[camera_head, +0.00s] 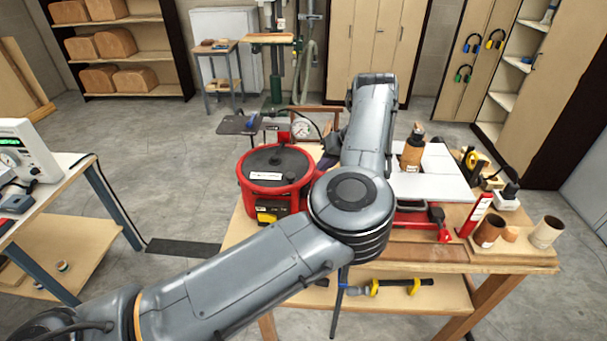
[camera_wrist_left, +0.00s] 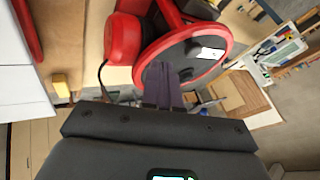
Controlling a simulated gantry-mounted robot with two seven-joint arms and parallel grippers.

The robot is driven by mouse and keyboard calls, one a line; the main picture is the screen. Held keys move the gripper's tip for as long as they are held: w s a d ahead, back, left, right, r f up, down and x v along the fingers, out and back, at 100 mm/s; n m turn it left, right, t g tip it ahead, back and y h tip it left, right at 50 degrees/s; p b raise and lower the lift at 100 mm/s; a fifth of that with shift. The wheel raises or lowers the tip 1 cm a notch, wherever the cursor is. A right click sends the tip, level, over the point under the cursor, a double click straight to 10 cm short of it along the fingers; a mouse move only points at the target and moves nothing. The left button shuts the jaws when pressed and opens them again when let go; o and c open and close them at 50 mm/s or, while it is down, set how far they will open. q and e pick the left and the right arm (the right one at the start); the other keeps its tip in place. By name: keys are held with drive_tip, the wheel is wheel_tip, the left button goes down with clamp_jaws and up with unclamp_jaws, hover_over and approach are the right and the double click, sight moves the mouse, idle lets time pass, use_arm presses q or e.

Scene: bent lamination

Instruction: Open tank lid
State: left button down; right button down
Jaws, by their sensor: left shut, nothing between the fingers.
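The red tank (camera_head: 262,205) stands on the wooden workbench, left of my left arm. Its dark round lid (camera_head: 272,160) has a red rim, a white label and a small knob, and lies flat on the tank. In the left wrist view the lid (camera_wrist_left: 205,66) appears tilted by the camera angle, just beyond my fingertips. My left gripper (camera_wrist_left: 163,72) is shut and empty, its fingers overlapping the lid's near edge in the picture. I cannot tell whether they touch it. In the head view my left gripper (camera_head: 331,143) is mostly hidden behind my arm. My right gripper is not in view.
A pressure gauge (camera_head: 302,128) stands behind the tank. A table with a white device (camera_head: 28,152) stands at far left, with open floor between.

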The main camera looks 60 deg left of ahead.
sight(304, 172)
use_arm(q)
drive_tip(key=shift+s+a+f, duration=0.95)
drive_tip(key=shift+s+a, duration=0.05)
drive_tip(key=shift+s, duration=0.1)
drive_tip(key=shift+s+a+f, duration=0.9)
drive_tip(key=shift+s+a, duration=0.1)
drive_tip(key=shift+s, duration=0.1)
